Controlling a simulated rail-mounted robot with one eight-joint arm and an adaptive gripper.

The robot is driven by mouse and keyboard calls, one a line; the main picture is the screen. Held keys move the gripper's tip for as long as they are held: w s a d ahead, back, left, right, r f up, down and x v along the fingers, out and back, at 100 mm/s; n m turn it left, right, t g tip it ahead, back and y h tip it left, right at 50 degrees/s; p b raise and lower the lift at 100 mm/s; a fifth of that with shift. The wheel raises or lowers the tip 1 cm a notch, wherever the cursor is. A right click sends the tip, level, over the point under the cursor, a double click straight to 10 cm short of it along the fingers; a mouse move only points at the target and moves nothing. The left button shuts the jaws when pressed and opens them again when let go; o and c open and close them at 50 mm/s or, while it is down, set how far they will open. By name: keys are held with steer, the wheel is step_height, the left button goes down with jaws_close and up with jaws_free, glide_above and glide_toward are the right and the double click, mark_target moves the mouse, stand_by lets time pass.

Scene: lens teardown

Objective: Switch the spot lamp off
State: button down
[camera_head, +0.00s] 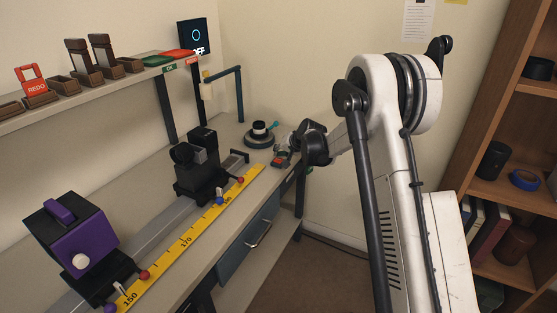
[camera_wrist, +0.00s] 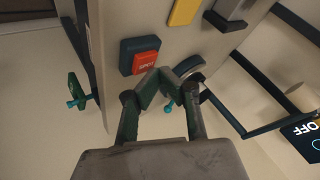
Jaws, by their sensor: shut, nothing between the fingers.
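A red switch (camera_wrist: 147,62) with small white lettering sits in a dark blue housing near the bench edge in the wrist view. In the head view the switch (camera_head: 281,161) is at the bench's far right end, partly hidden by my gripper. My gripper (camera_wrist: 162,84) is shut and empty, its fingertips just beside the switch's lower edge in the wrist view; I cannot tell whether they touch it. In the head view my gripper (camera_head: 287,150) reaches in from the right. A dark panel (camera_head: 196,37) on the wall shows a blue ring and "OFF". I cannot clearly identify the spot lamp.
A round dark base with a teal handle (camera_head: 260,136) stands beside my gripper. A teal bracket (camera_head: 240,92) rises behind it. A yellow scale (camera_head: 185,243), a black block (camera_head: 198,165) and a purple block (camera_head: 75,240) line the bench. A shelf of brown trays (camera_head: 90,75) hangs above.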

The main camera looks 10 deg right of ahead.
mark_target(279, 160)
steer(key=shift+r, duration=0.1)
steer(key=shift+r+p, duration=1.25)
steer(key=shift+r, duration=1.7)
steer(key=s+a+r+n+h, duration=0.1)
steer(key=s+r, duration=0.8)
steer(key=s, duration=0.4)
steer(key=s+a+r+n+h, duration=0.1)
steer(key=s+r, duration=0.9)
steer(key=s, duration=0.4)
steer(key=s+d+f+n+h, duration=0.1)
steer(key=s+f, duration=0.1)
steer(key=s, duration=1.2)
steer(key=s+f+g+h, duration=0.1)
steer(key=s+f, duration=0.1)
steer(key=s, duration=1.2)
steer(key=shift+d+f+n, duration=0.3)
steer(key=shift+d+n, duration=0.1)
